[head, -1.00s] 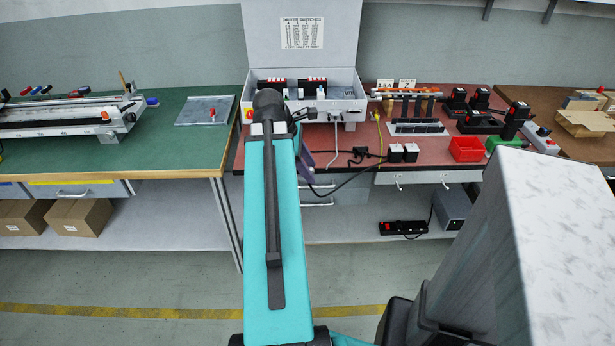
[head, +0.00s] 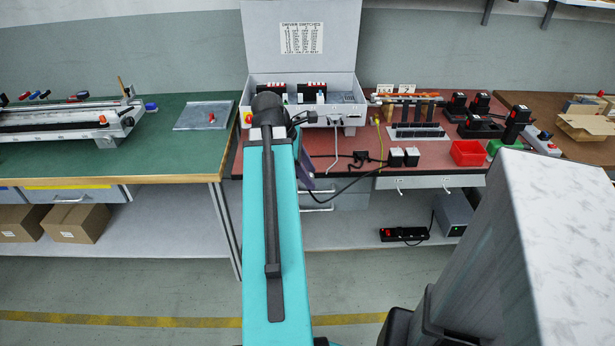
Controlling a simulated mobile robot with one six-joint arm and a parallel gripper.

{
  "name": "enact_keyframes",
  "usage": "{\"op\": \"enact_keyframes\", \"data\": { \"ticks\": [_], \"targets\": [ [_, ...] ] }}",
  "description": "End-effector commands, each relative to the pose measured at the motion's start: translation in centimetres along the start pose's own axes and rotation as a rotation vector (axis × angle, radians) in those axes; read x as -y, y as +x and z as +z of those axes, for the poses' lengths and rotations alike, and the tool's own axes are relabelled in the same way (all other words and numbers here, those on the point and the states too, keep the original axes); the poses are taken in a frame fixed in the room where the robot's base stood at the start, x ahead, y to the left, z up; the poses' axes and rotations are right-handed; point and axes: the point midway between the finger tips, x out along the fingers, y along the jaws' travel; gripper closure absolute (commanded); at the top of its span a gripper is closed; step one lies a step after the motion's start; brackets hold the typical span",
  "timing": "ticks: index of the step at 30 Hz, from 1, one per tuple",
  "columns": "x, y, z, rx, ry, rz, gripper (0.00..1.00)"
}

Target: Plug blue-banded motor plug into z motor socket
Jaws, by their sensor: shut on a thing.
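My gripper (head: 303,119) shows only in part, as dark shapes just right of the end of my teal arm, in front of the open grey driver box (head: 348,112). It is shut on a small dark thing at the box's front. Its fingertips and the held thing are mostly hidden, and no blue band can be made out. The z motor socket cannot be picked out. Connectors with a grey cable (head: 337,140) show on the box's front, right of my gripper. I cannot tell whether the held thing touches the box.
The box stands on a red-topped bench (head: 437,154). Black cable (head: 350,180) hangs over its front edge, and a yellow cable (head: 380,140) lies to the right.

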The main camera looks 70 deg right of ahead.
Motion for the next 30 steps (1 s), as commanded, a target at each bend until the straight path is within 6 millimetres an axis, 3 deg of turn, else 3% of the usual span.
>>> {"op": "enact_keyframes", "data": {
  "ticks": [5,11,17,30],
  "targets": [
    [0.0,-0.1,-0.2,0.0,-0.002,0.001,0.85],
    [-0.3,-0.8,-2.2,-0.005,-0.023,0.009,0.85],
    [-0.5,-2.4,-6.5,-0.015,-0.063,0.024,0.85],
    [0.8,-6.9,-18.1,-0.039,-0.173,0.067,0.85]
  ]
}}
